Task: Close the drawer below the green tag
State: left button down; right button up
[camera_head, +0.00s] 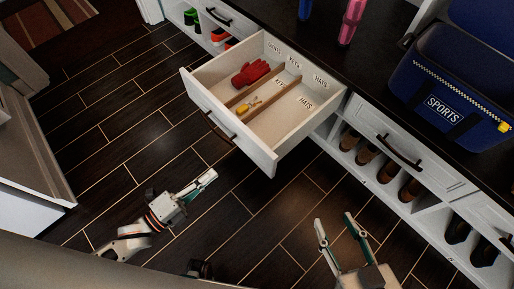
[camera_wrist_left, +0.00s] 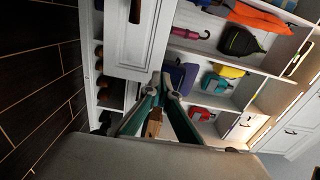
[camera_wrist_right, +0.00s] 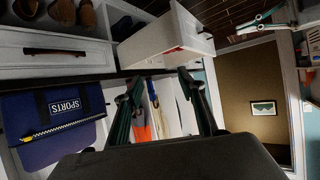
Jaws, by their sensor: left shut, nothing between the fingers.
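One white drawer (camera_head: 273,155) is pulled far out in the head view. It holds a red glove (camera_head: 250,73) and a small yellow item (camera_head: 249,106) between wooden dividers with paper labels. Its front has a dark handle (camera_head: 219,127). In the right wrist view the open drawer (camera_wrist_right: 165,42) shows at the top. I cannot make out a green tag in any view. My left gripper (camera_head: 212,175) is shut and empty, over the floor in front of the drawer and apart from it. My right gripper (camera_head: 335,219) is open and empty, lower right of the drawer.
A closed drawer (camera_head: 425,165) with a dark handle is to the right, above cubbies with brown shoes (camera_head: 367,153). A blue SPORTS bag (camera_head: 455,85) stands on the dark counter (camera_head: 375,80). The wooden floor (camera_head: 130,105) in front is clear.

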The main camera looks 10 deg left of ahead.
pick_arm(q)
jog(key=b, duration=0.2)
send_near(253, 141)
jog(key=x, duration=0.5)
jog(key=shift+w+d+f, duration=0.1)
jog(key=shift+w+f, duration=0.15)
jog(key=shift+f, duration=0.1)
jog(key=shift+w+d, duration=0.35)
jog(key=shift+w, duration=0.2)
pick_arm(e)
jog(key=shift+w+a+r+m, duration=0.25)
jog(key=shift+a+r+m, duration=0.25)
jog(key=shift+a, duration=0.2)
pick_arm(q)
jog(key=shift+r, duration=0.1)
pick_arm(e)
jog(key=shift+t, duration=0.3)
pick_arm(q)
jog(key=shift+w+d, duration=0.1)
